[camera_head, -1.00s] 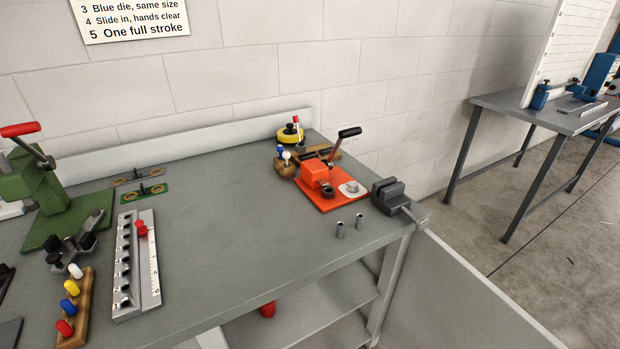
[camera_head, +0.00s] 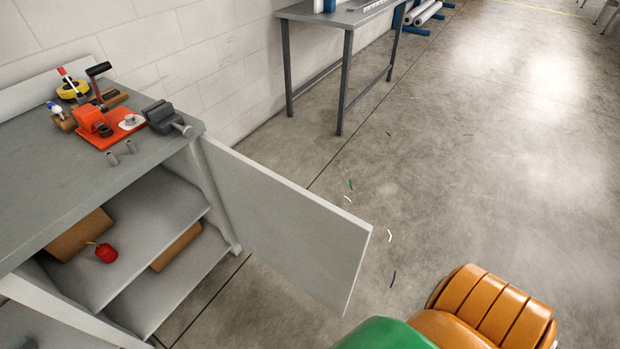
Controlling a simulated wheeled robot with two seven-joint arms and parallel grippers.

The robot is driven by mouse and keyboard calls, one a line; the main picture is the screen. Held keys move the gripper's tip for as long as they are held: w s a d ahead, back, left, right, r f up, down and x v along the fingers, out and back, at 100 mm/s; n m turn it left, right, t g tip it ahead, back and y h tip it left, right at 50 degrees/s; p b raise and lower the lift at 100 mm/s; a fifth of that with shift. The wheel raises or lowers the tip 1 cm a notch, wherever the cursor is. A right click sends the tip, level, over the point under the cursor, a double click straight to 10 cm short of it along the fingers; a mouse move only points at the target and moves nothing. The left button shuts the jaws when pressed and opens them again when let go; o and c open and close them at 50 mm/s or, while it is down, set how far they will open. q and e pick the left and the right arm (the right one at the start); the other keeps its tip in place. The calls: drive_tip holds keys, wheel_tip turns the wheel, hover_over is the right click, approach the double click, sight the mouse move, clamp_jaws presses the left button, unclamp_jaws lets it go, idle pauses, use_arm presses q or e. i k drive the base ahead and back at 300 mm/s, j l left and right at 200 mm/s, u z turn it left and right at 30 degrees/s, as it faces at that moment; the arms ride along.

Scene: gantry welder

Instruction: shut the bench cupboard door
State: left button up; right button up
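The bench cupboard door (camera_head: 285,222) is a flat grey panel. It stands wide open, hinged at the bench's right front leg and reaching out to the right over the floor. The bench cupboard (camera_head: 150,225) is open at the front and shows its shelves. Neither of my grippers is in view, so I cannot tell whether they are open or shut. Nothing is seen touching the door.
A red item (camera_head: 106,253) and brown boxes (camera_head: 80,235) lie on the shelves. A vise (camera_head: 163,117) sits at the bench corner above the hinge. An orange ribbed object (camera_head: 495,308) and a green rounded one (camera_head: 385,334) show at the bottom. Floor right of the door is mostly clear.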

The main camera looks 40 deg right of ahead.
sight(319, 246)
drive_tip(key=k+l+u, duration=0.15)
drive_tip(key=l, duration=0.3)
drive_tip(key=k+l+u, duration=0.15)
drive_tip(key=l, duration=0.3)
drive_tip(key=k+l+u, duration=0.15)
drive_tip(key=l, duration=0.25)
drive_tip(key=k+l+u, duration=0.15)
drive_tip(key=l, duration=0.25)
drive_tip(key=i+l+u, duration=0.15)
drive_tip(key=l, duration=0.25)
drive_tip(key=i+l+u, duration=0.15)
drive_tip(key=l, duration=0.2)
drive_tip(key=l+u, duration=0.1)
drive_tip(key=l, duration=0.35)
drive_tip(key=i+l+u, duration=0.15)
drive_tip(key=l, duration=0.25)
